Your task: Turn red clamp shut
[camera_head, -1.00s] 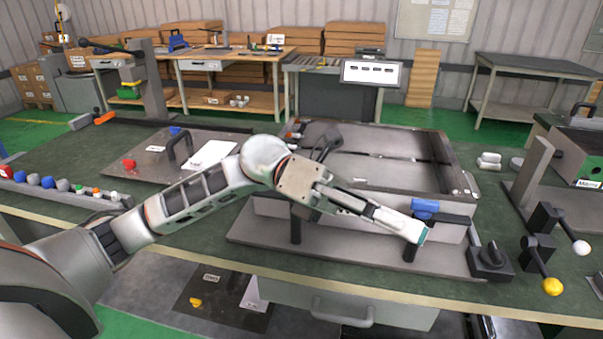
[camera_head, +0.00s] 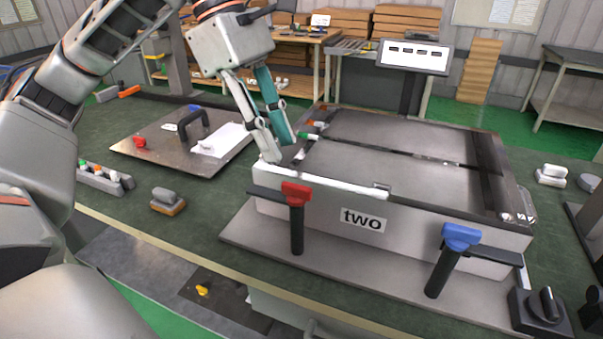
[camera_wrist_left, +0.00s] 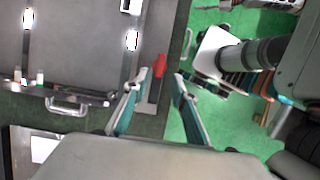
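The red clamp (camera_head: 297,193) is at the front left of the grey box (camera_head: 462,224) labelled "two". Its black handle hangs down and a dark bar reaches left from its red head. My left gripper (camera_head: 279,149) points down over the box's left side, behind and above the red clamp, apart from it. Its teal-lined fingers are apart with nothing between them. In the left wrist view a red piece, seemingly the red clamp (camera_wrist_left: 160,66), shows beyond and between the open fingertips (camera_wrist_left: 158,82). My right gripper is not in view.
A blue clamp (camera_head: 461,236) is at the box's front right. A black knob (camera_head: 547,304) is at the lower right. A plate with a black handle (camera_head: 192,126) lies left of the box. A small grey-orange block (camera_head: 167,201) is on the green bench, with free room around it.

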